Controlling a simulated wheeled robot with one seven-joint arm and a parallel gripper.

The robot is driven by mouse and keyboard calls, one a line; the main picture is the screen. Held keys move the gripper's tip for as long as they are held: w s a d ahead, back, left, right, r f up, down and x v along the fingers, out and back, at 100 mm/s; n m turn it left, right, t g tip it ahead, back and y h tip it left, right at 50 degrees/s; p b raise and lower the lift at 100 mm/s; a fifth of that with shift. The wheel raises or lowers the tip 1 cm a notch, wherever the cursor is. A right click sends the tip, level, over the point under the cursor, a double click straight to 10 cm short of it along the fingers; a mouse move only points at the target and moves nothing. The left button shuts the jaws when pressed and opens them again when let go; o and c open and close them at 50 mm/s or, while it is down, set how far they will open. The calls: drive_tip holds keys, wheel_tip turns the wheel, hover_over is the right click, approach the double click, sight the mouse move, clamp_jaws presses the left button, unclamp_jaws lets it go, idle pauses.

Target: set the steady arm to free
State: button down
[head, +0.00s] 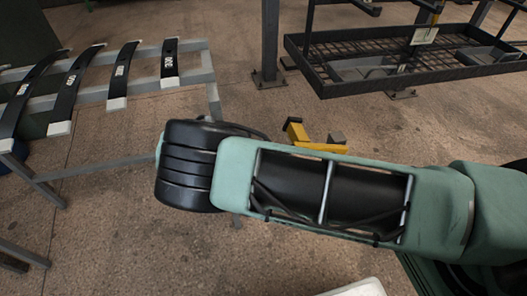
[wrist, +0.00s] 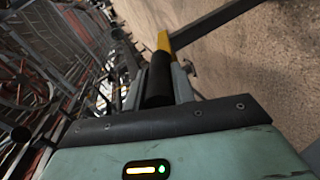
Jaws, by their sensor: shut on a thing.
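The steady arm shows in the wrist view as a yellow bar (wrist: 163,42) with a black grip (wrist: 159,80) at its near end. My gripper (wrist: 160,88) is shut on the black grip, with a grey finger on each side of it. A dark grey bar (wrist: 205,27) runs off to the upper right from beside the yellow part. In the head view, yellow pieces (head: 322,147) show just behind my arm, with a small dark block beside them. My gripper and the black grip are hidden there by my arm. I cannot read any marked setting.
A grey rack (head: 130,90) at the left holds several dark curved springs (head: 121,70) with white ends. Concrete floor (head: 110,230) is bare at the lower left.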

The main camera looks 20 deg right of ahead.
drive_tip(key=c, duration=1.2)
unclamp_jaws()
drive_tip(key=shift+o, duration=0.2)
drive_tip(key=b+v, duration=0.3)
drive_tip(key=v, duration=1.4)
drive_tip(key=shift+a+b, duration=0.15)
drive_tip(key=shift+b, duration=0.2)
